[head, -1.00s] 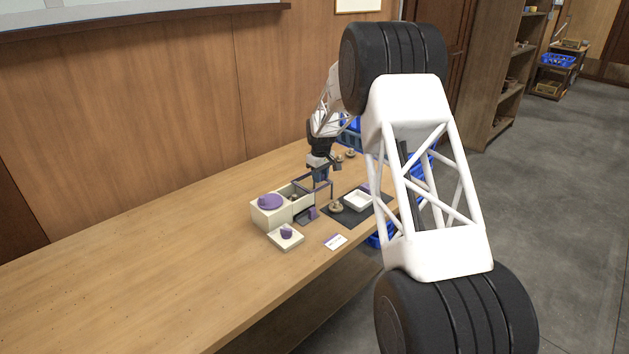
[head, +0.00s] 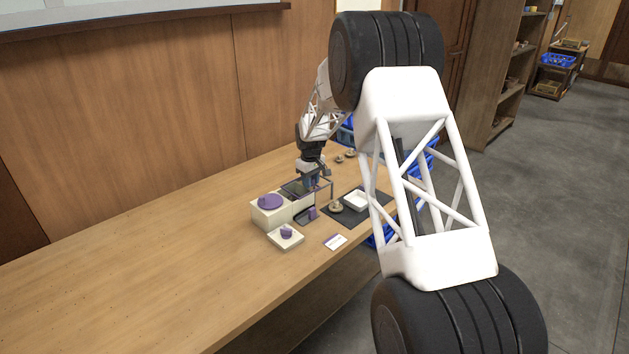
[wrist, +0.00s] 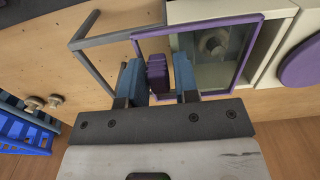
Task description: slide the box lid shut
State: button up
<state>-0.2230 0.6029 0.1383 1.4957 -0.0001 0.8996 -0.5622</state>
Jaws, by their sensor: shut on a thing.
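The cream box (head: 268,218) stands on the table. Its sliding lid (wrist: 251,45), a clear pane in a purple frame, lies over much of the open compartment in the wrist view. A mushroom (wrist: 212,42) shows through the pane. The lid's left end still reaches past the compartment's left wall, over the grey rail frame (wrist: 100,40). My gripper (wrist: 157,80) is shut on the lid's purple handle (wrist: 157,70), one blue finger on each side. In the head view my gripper (head: 311,184) is at the box's far right part, and the handle is hidden there.
A purple disc (head: 270,201) sits on the box's left part. In front are a cream plate with a purple knob (head: 286,232) and a small card (head: 335,242). A white tray (head: 356,200) and a mushroom (head: 336,206) are to the right. The left table is clear.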

aim_at(305, 189)
jog(key=shift+s+a+f, duration=0.45)
jog(key=shift+s+a, duration=0.1)
jog(key=shift+s, duration=0.2)
jog(key=shift+s+a+f, duration=0.45)
jog(key=shift+s+a, duration=0.05)
jog(key=shift+s, duration=0.2)
jog(key=o, duration=0.4)
jog(key=shift+o, duration=0.2)
jog(key=shift+r, duration=0.3)
jog(key=shift+o, duration=1.4)
jog(key=shift+r, duration=0.25)
jog(key=shift+w+r, duration=0.15)
jog(key=shift+r, duration=1)
jog(key=shift+w+r, duration=0.1)
jog(key=shift+r, duration=1.05)
